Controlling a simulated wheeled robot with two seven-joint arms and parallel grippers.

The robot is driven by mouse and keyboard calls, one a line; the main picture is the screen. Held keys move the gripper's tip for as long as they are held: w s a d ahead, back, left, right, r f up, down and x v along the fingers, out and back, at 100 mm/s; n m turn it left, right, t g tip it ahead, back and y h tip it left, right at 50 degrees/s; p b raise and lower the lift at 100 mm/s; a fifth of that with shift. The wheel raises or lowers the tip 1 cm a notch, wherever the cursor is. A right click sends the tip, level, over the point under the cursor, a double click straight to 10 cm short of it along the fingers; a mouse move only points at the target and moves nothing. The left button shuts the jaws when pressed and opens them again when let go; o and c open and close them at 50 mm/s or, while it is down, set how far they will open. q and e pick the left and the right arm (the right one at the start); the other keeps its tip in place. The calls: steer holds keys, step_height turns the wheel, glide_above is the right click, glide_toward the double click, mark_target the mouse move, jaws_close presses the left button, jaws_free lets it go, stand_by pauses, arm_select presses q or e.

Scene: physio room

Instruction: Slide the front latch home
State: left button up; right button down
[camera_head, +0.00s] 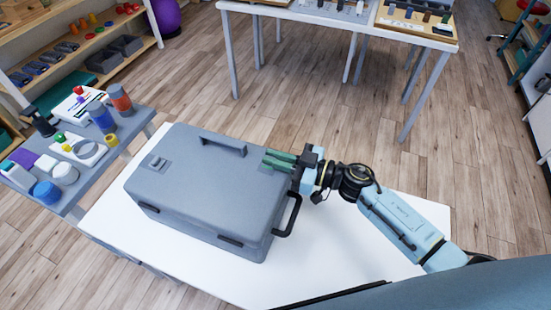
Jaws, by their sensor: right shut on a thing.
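A grey case (195,190) lies closed on a white table (340,245). A grey latch block (158,163) sits on its top near the left end, and a dark bar handle (222,145) stands near the far edge. My right gripper (279,160), with green fingers, reaches in from the right over the case's right end. It is shut on a small part there, which the fingers hide; I take it to be the front latch. My left gripper is not in view.
A dark loop handle (290,217) sticks out from the case's right side, below my right gripper. A grey side table (85,175) with cups and jars stands close on the left. The white table is clear right of the case. Another table (340,18) stands at the back.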

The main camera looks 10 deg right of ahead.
steer(key=shift+w+d, duration=0.75)
steer(key=shift+w, duration=0.35)
steer(key=c, duration=1.5)
jaws_free()
steer(key=shift+s, duration=0.1)
steer(key=v, duration=1.3)
steer(key=shift+s+d, duration=0.15)
